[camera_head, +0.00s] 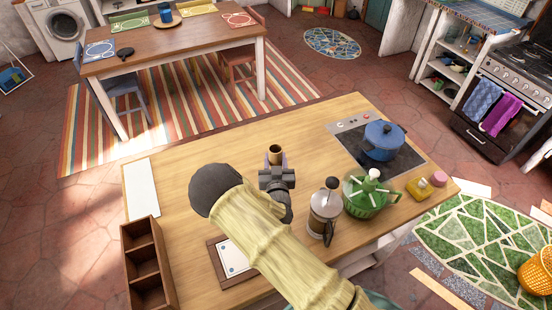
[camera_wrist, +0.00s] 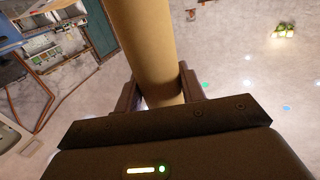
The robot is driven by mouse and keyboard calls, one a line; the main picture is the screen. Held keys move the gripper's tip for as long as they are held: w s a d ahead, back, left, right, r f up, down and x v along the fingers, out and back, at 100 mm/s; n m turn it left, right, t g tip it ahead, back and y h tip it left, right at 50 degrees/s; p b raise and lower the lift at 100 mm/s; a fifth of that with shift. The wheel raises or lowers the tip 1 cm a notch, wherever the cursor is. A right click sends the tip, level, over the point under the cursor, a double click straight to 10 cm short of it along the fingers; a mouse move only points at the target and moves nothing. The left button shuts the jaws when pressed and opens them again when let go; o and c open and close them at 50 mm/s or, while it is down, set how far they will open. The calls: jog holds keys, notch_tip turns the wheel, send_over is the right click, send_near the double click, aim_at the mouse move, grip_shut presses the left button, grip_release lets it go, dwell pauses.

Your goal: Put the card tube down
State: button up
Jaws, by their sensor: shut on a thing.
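The card tube (camera_wrist: 143,45) is a plain tan cylinder in the wrist view, running from between the jaws to the top edge. In the head view its open, dark-centred end (camera_head: 275,149) shows just beyond my gripper (camera_head: 276,163). My gripper is shut on the tube, with one finger on each side of it in the wrist view (camera_wrist: 158,92). In the head view the gripper is over the middle of the wooden counter (camera_head: 215,168). My arm hides part of the counter, and I cannot tell whether the tube touches it.
Right of my gripper stand a French press (camera_head: 323,212), a green basket with a bottle (camera_head: 370,196) and a hob with a blue pot (camera_head: 383,140). A wooden compartment box (camera_head: 146,262), a white board (camera_head: 141,187) and a framed tile (camera_head: 231,257) lie left. Counter beyond my gripper is clear.

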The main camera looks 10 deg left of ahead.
jog(key=shift+f, duration=0.2)
jog(key=o, duration=1.2)
jog(key=shift+c, duration=0.2)
jog(key=shift+w, duration=0.1)
jog(key=shift+r, duration=0.2)
jog(key=shift+s+d+f+b, duration=0.15)
jog(key=shift+s+b, duration=0.15)
jog(key=shift+s, duration=0.15)
jog(key=b+v, duration=0.5)
jog(key=v, duration=0.6)
jog(key=shift+s, duration=0.25)
jog(key=shift+w, duration=0.1)
